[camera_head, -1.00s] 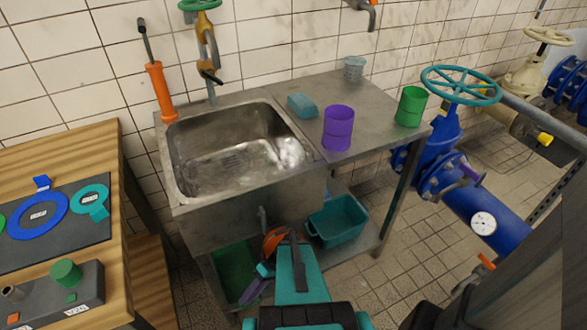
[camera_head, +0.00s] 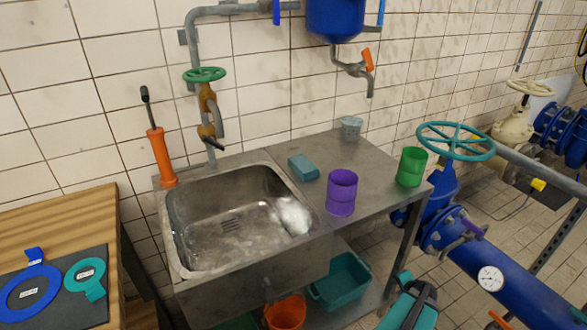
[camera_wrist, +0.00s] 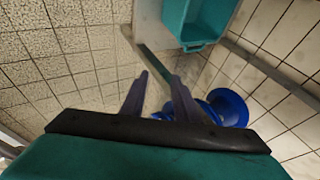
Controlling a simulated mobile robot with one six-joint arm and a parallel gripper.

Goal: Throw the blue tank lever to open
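The blue tank (camera_head: 335,17) hangs on the tiled wall at the top of the head view, its upper part cut off. A grey tap sits below it with an orange lever (camera_head: 367,57) pointing up. A blue lever (camera_head: 276,11) also shows on the pipe left of the tank. My gripper (camera_wrist: 160,90) shows in the wrist view with its two dark fingers apart and nothing between them. It points down toward the floor, away from the tank. In the head view a teal part of my arm is at the bottom right; the fingertips cannot be made out there.
The sink (camera_head: 238,222) and steel counter lie below the tank. On the counter stand a purple cup (camera_head: 341,193), a green cup (camera_head: 411,167), a grey cup (camera_head: 351,128) and a teal sponge (camera_head: 303,168). A teal handwheel (camera_head: 455,141) and blue pipe (camera_head: 520,290) are at right.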

